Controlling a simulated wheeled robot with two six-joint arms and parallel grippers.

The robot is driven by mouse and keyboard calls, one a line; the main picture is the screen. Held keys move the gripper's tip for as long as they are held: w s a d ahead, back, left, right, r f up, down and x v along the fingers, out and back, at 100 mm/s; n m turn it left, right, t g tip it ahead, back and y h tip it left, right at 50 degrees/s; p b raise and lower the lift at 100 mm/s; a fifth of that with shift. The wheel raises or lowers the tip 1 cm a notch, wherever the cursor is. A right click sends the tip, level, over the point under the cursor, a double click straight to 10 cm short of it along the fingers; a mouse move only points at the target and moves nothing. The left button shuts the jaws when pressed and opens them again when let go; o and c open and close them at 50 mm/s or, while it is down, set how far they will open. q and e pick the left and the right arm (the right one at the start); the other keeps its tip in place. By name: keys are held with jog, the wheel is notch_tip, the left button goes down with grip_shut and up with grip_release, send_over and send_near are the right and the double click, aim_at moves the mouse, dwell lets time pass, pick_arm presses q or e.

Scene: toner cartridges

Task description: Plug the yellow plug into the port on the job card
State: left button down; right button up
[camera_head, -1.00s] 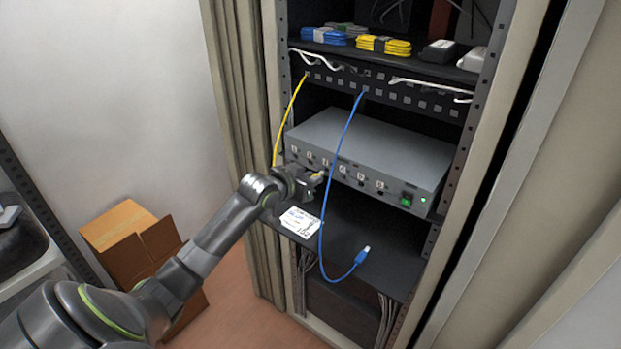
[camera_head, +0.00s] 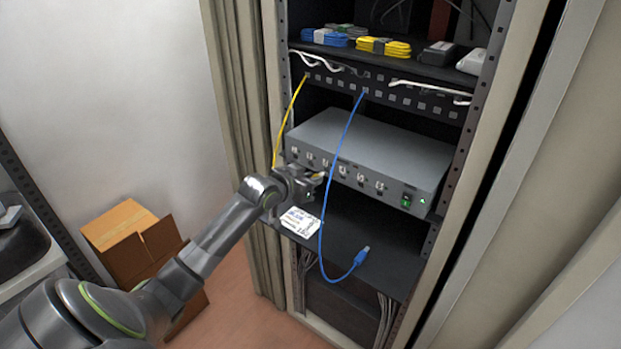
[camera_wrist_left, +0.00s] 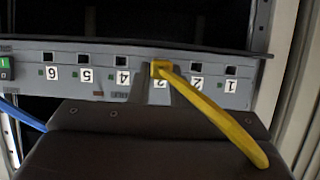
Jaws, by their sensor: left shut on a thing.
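My left gripper (camera_head: 317,178) is at the front of the grey switch box (camera_head: 375,150), shut on the yellow plug (camera_wrist_left: 160,69). In the left wrist view the numbers appear upside down, and the plug is at the port above label 3, between ports 4 and 2. I cannot tell how far it sits in the port. The yellow cable (camera_head: 291,117) hangs from the patch panel down behind my gripper. The white job card (camera_head: 300,221) lies on the shelf below; its print is too small to read. My right gripper is not in view.
A blue cable (camera_head: 336,155) hangs in front of the box, close to the right of my gripper, its loose plug (camera_head: 362,256) over the lower shelf (camera_head: 385,270). The rack post (camera_head: 283,80) is at left. A cardboard box (camera_head: 130,240) stands on the floor.

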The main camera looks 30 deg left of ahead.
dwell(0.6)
pick_arm(q)
jog(key=shift+w, duration=0.8)
dwell(0.6)
jog(key=shift+w+d+b, duration=0.15)
jog(key=shift+w+b, duration=0.15)
jog(key=shift+w, duration=0.7)
dwell(0.8)
jog(key=c, duration=1.3)
grip_release()
jog(key=shift+o, duration=0.2)
jog(key=shift+s, duration=0.15)
jog(key=b+v, duration=0.2)
jog(key=v, duration=1.5)
